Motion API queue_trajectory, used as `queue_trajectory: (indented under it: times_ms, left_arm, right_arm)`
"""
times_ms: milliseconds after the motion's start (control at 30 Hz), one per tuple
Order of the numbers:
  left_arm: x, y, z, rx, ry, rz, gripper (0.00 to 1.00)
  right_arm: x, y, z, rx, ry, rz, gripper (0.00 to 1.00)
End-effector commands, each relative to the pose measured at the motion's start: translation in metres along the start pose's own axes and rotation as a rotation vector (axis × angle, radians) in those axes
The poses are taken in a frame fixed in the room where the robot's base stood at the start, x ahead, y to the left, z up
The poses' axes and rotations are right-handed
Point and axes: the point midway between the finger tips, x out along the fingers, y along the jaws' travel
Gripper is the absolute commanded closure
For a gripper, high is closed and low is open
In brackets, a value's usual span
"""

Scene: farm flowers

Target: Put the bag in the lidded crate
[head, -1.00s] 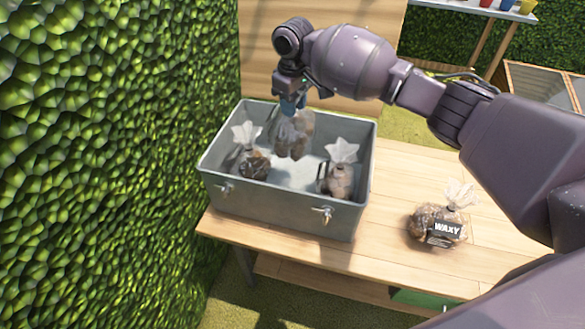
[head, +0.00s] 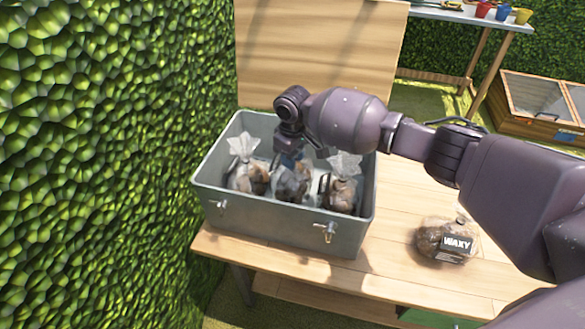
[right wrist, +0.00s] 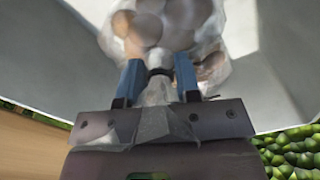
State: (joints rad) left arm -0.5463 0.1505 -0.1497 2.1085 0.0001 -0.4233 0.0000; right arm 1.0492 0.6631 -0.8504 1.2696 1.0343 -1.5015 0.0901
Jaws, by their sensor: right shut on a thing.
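The grey crate (head: 280,224) stands on the wooden table with its wooden lid (head: 320,50) raised at the back. My right gripper (head: 290,158) reaches down inside the crate. It is shut on the neck of a clear bag of potatoes (head: 292,182), low between two other bags. In the right wrist view the blue fingers (right wrist: 158,78) pinch the tied neck of this bag (right wrist: 165,30). Whether the bag touches the crate floor is hidden. The left gripper is not in view.
One bag (head: 246,178) sits in the crate's left part and another (head: 341,190) in its right part. A bag labelled WAXY (head: 447,241) lies on the table (head: 400,195) right of the crate. A green hedge wall (head: 100,150) rises close on the left.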

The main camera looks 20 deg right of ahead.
Motion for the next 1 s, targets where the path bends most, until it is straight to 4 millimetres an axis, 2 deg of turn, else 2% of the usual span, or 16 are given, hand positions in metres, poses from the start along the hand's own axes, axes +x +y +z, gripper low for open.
queue_trajectory:
  times_ms: [33, 100, 233, 500, 700, 733, 900, 1000]
  left_arm:
    - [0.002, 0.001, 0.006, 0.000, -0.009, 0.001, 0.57]
    - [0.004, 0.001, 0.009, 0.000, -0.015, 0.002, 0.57]
    - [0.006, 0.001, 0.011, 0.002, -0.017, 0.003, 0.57]
    - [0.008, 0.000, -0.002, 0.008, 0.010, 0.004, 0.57]
    - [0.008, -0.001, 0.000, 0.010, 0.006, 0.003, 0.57]
    - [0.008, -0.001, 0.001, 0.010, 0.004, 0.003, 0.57]
    - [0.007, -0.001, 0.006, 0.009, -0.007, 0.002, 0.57]
    - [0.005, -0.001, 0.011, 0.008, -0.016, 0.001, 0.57]
  right_arm:
    - [0.012, 0.000, 0.000, 0.000, -0.004, -0.003, 1.00]
    - [0.025, -0.001, 0.001, 0.000, -0.006, -0.004, 1.00]
    - [0.041, -0.001, 0.001, -0.001, -0.005, -0.003, 1.00]
    - [0.040, 0.000, 0.000, -0.001, 0.001, 0.000, 1.00]
    - [0.044, 0.000, 0.000, -0.001, 0.000, -0.001, 1.00]
    - [0.045, -0.001, 0.001, 0.000, -0.002, -0.001, 0.68]
    - [0.045, -0.001, 0.001, 0.000, -0.002, -0.001, 0.44]
    - [0.045, -0.001, 0.001, 0.000, -0.002, -0.001, 0.44]
